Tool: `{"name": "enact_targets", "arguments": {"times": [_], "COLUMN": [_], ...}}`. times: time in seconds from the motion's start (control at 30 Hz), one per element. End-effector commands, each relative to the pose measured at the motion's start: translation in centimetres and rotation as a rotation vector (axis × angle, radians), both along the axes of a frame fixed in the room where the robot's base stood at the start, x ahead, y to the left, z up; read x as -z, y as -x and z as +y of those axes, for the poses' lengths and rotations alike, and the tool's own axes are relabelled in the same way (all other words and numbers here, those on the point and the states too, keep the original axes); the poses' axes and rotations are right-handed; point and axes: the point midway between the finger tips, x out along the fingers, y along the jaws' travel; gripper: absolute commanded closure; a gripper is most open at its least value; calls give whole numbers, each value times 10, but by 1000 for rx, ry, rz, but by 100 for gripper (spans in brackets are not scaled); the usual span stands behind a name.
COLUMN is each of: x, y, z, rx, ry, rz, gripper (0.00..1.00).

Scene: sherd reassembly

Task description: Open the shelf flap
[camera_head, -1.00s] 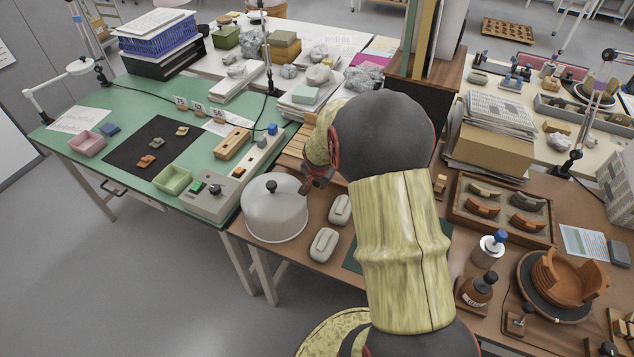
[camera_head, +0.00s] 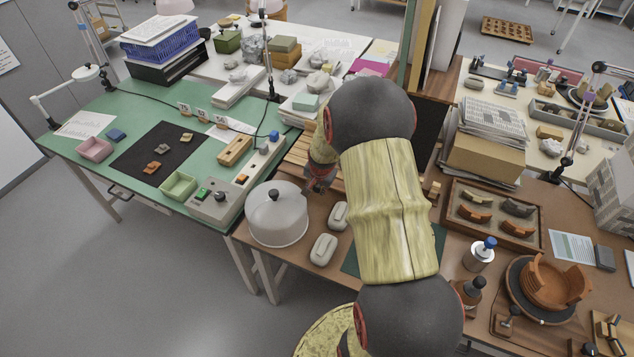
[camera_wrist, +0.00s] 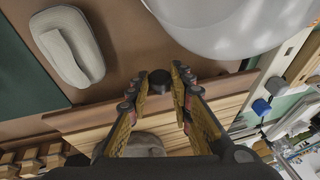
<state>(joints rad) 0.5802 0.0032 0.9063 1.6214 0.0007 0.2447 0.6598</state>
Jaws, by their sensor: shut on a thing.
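In the wrist view, my gripper (camera_wrist: 157,88) has its fingers on both sides of a small dark round knob (camera_wrist: 160,80) and is shut on it. Pale wooden slats (camera_wrist: 115,108) lie beneath and behind the fingers; they also show in the head view (camera_head: 299,150). I cannot tell whether they are the shelf flap, or what the knob is fixed to. In the head view, my gripper (camera_head: 318,182) is low beside the slats, partly hidden by my arm. The wooden shelf (camera_head: 440,82) with upright boards stands behind my arm, its front partly hidden.
A pale domed lid with a black knob (camera_head: 277,222) stands close left of my gripper. Two light grey blocks (camera_head: 323,249) lie nearby on the brown table. The green table (camera_head: 110,190) is left. A sherd tray (camera_head: 493,213) and an orange bowl (camera_head: 548,285) are right.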

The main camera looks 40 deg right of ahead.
Motion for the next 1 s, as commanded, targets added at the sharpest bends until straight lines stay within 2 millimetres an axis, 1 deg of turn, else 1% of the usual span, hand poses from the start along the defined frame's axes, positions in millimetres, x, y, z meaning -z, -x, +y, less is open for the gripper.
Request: {"name": "enact_targets", "arguments": {"times": [0.03, 0.13, 0.33, 0.67, 0.7, 1.0], "x": [-6, -8, -8, -7, -7, -7], "y": [0, 0, -1, -1, -1, -1], "z": [-1, -2, -3, -2, -3, -2], "rx": [3, 3, 1, -1, -1, -1], "ry": [-13, -38, -75, -78, -78, -78], "rz": [6, 17, 29, 30, 30, 30], "gripper": [100, 100, 100, 100, 77, 60]}}
